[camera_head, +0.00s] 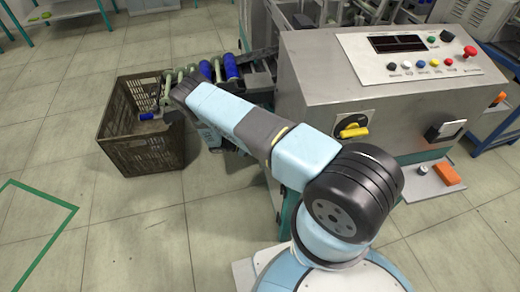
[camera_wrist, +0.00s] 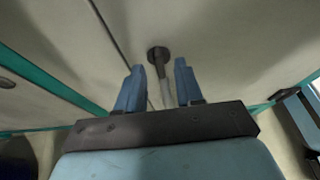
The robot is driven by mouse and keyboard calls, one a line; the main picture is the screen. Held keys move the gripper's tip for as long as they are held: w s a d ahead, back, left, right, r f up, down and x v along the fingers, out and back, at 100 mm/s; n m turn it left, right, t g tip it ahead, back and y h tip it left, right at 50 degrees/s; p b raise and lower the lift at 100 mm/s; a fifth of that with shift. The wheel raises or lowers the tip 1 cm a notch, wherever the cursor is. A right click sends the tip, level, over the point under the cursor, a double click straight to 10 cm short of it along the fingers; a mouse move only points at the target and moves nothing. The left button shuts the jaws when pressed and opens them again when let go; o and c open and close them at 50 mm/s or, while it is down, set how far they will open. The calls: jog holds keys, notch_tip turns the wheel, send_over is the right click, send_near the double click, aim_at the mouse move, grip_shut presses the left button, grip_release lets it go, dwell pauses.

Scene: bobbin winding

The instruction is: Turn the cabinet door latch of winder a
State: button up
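In the wrist view the latch (camera_wrist: 158,55) is a dark round boss with a short grey lever hanging from it, on a pale beige cabinet door (camera_wrist: 215,35). My gripper (camera_wrist: 158,75) is open, with its two blue fingers on either side of the lever. Gaps show between the lever and both fingers; whether the lever lies deep between them I cannot tell. In the head view the winder (camera_head: 310,85) is a grey machine with a sloped control panel. My arm hides the gripper and the latch there.
A brown crate (camera_head: 140,155) stands on the floor left of the winder, below a chute with blue bobbins (camera_head: 230,66). A yellow rotary switch (camera_head: 352,128) and a red button (camera_head: 470,51) are on the winder. Open tiled floor lies at the front left.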

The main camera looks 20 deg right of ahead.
jog(key=v, duration=1.2)
